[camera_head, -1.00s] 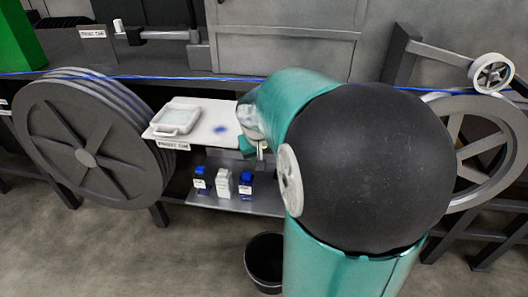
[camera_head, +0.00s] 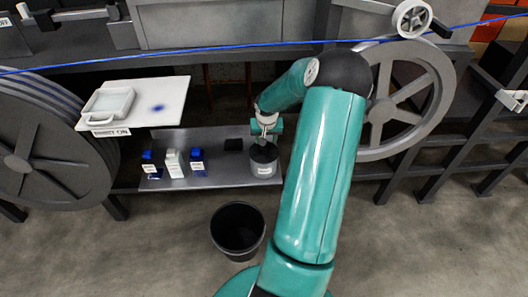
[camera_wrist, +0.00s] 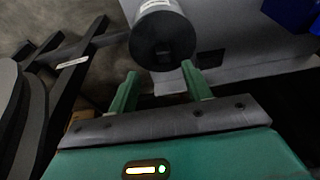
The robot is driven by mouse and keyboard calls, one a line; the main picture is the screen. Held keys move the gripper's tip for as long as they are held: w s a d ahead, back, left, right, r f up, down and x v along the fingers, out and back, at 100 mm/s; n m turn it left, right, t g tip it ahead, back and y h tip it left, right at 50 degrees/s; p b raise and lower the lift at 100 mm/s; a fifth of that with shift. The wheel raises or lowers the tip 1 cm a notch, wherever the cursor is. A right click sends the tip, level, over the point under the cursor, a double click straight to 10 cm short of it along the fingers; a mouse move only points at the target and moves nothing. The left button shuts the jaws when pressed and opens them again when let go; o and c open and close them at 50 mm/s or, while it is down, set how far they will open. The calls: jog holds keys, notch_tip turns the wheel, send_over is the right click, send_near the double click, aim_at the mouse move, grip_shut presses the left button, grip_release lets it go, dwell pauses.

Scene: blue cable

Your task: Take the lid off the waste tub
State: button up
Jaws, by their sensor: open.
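The waste tub (camera_head: 263,169) is a small grey, labelled cylinder on the right end of the low metal shelf. Its dark lid (camera_head: 264,153) is on top, partly hidden by my gripper (camera_head: 265,132), which hangs just above it. In the wrist view the dark round lid (camera_wrist: 150,52) has a small knob, and the pale tub wall (camera_wrist: 155,9) shows behind it. My gripper (camera_wrist: 159,82) is open there, its two green fingers apart and empty. The lid lies just beyond the fingertips, roughly centred between them. I cannot tell whether they touch it.
Left of the tub on the shelf (camera_head: 217,178) are a black square (camera_head: 233,144), a white bottle (camera_head: 173,163) and two blue bottles. A black bin (camera_head: 238,228) stands on the floor. A white board (camera_head: 170,105) with a tray is above left.

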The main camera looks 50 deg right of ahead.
aim_at(264, 149)
jog(key=x, duration=0.2)
jog(key=shift+w+d+f, duration=0.1)
jog(key=shift+f, duration=0.25)
jog(key=x, duration=0.4)
jog(key=shift+w+d+f, duration=0.15)
jog(key=shift+w+f, duration=0.15)
jog(key=shift+w, duration=0.2)
grip_shut()
